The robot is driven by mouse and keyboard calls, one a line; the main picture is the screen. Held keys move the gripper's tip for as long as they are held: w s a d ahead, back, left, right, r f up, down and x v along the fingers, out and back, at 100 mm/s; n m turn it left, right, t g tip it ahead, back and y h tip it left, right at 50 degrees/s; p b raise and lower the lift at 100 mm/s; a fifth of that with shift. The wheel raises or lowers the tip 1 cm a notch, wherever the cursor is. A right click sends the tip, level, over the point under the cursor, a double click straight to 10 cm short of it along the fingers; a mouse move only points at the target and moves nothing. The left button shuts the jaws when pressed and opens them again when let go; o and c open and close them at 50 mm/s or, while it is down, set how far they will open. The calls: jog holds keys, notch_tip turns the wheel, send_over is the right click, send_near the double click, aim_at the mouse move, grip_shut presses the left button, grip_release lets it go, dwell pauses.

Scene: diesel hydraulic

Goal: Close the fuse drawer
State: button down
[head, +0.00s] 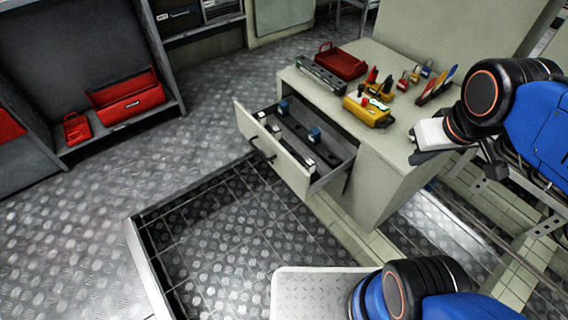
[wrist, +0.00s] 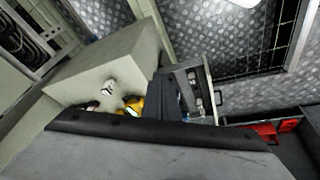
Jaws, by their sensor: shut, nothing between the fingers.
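The fuse drawer (head: 278,150) stands pulled out from the front of a pale grey-green cabinet (head: 385,180) in the head view. Its front panel carries dark handles, and several small fuse-like parts lie inside on dark rails. The open drawer also shows in the wrist view (wrist: 209,85), beside the cabinet (wrist: 100,72). My gripper (head: 416,158) is shut and empty, to the right of the drawer by the cabinet's right side in the head view. It is apart from the drawer.
The cabinet top holds a red tray (head: 340,61), a yellow tool (head: 369,111), padlocks and other small items. Red boxes (head: 127,97) sit on a shelf at left. Patterned metal floor (head: 190,180) lies open in front of the drawer, with a raised frame edge (head: 148,270).

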jog(key=w+a+f+n+g+h, duration=0.1)
jog(key=w+a+f+n+h, duration=0.1)
jog(key=w+a+f+n, duration=0.4)
jog(key=w+a+f+n+g+h, duration=0.1)
jog(key=w+a+f+n+h, duration=0.1)
jog(key=w+a+n, duration=0.6)
jog(key=s+a+f+n+t+h, duration=0.25)
jog(key=a+f+n, duration=0.3)
jog(key=a, duration=0.55)
jog(key=s+a+f+n+t+h, duration=0.1)
jog(key=s+a+f+n, duration=0.4)
jog(key=a, duration=0.6)
send_near(299, 171)
notch_tip(299, 171, down, 4)
jog(key=d, duration=0.1)
jog(key=w+d, duration=0.1)
jog(key=shift+w+d+r+m+y, duration=0.15)
jog(key=shift+w+d+m+y, duration=0.1)
jog(key=shift+w+d+y, duration=0.1)
jog(key=shift+w+d, duration=0.3)
jog(key=shift+w+d, duration=0.1)
